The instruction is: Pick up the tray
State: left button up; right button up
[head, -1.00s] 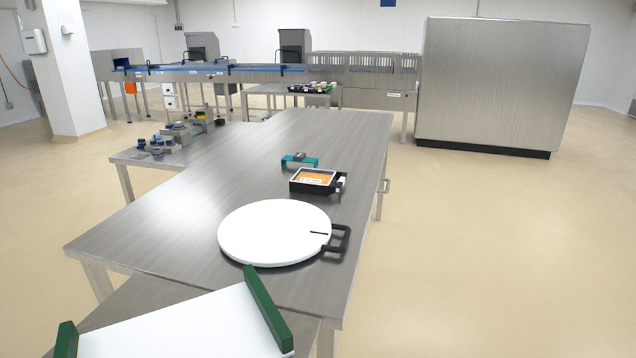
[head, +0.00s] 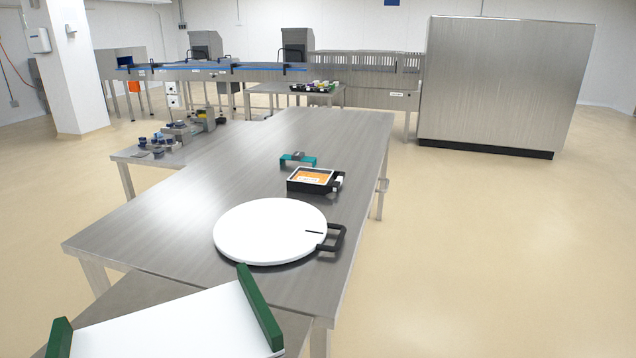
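A small black tray (head: 290,186) with orange contents sits on the long steel table (head: 200,215), past the round white board. It has a black part with a small white piece on its right side. Neither of my grippers shows in the head view, so their state is hidden.
A round white board (head: 268,230) with a black handle (head: 338,238) lies nearer on the table. A teal-and-grey piece (head: 298,160) lies behind the tray. A white panel with green side bars (head: 259,308) is at the bottom. A side table (head: 130,156) holds several small parts. Floor at right is clear.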

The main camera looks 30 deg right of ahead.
aim_at(315, 181)
jog(key=k+l, duration=0.1)
jog(key=l, duration=0.25)
jog(key=k+l+u, duration=0.1)
jog(key=l, duration=0.65)
jog(key=k+l+u, duration=0.15)
jog(key=l, duration=0.2)
jog(key=i+l+u, duration=0.2)
jog(key=l, duration=0.6)
jog(key=l+u, duration=0.15)
jog(key=l, duration=0.6)
jog(key=i+l, duration=0.2)
jog(key=l, duration=0.15)
jog(key=i+l+u, duration=0.15)
jog(key=l, duration=0.25)
jog(key=i+j, duration=0.05)
